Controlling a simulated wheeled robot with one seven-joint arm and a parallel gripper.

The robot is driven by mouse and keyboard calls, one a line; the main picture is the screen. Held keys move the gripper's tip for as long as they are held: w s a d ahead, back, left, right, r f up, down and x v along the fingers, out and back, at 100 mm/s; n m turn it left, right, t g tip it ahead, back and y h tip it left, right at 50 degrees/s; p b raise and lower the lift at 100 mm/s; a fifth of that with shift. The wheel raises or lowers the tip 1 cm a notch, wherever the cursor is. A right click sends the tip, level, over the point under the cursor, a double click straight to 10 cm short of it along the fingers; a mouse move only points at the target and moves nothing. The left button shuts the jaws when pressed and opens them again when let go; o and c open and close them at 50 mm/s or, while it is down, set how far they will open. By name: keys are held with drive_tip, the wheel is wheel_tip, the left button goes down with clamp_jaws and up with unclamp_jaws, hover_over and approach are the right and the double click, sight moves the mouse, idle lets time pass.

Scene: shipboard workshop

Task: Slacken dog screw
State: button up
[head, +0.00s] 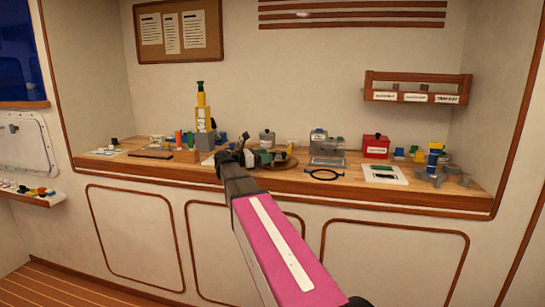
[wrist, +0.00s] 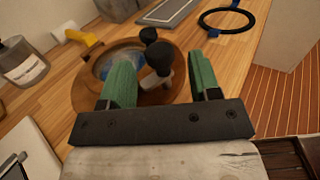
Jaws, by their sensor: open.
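A round porthole-like piece with a brown rim (wrist: 88,95) and blue glass lies flat on the bench. Its rim also shows in the head view (head: 288,165). Two dark knobs stand at it in the wrist view: a nearer one on a grey metal stem (wrist: 160,58), which looks like the dog screw, and a farther one (wrist: 148,35). My gripper (wrist: 160,72) has green fingers, open, one on each side of the nearer knob in the picture. I see no clear contact, and cannot tell the height gap. In the head view my gripper (head: 256,157) partly hides the piece.
The wooden bench (head: 400,198) has a bare front edge.

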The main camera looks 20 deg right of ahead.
drive_tip(key=shift+d, duration=1.75)
drive_tip(key=c, duration=0.9)
drive_tip(key=shift+s+n+t, duration=0.25)
drive_tip(key=shift+n+t, duration=0.85)
drive_tip(key=shift+t, duration=0.6)
drive_tip(key=shift+w+n+t+y, duration=0.15)
drive_tip(key=shift+n+t+y, duration=0.2)
drive_tip(key=shift+n+t, duration=0.4)
drive_tip(key=shift+w+n+t+y, duration=0.1)
drive_tip(key=shift+n+t+y, duration=0.3)
drive_tip(key=shift+t, duration=0.65)
drive_tip(key=o, duration=0.9)
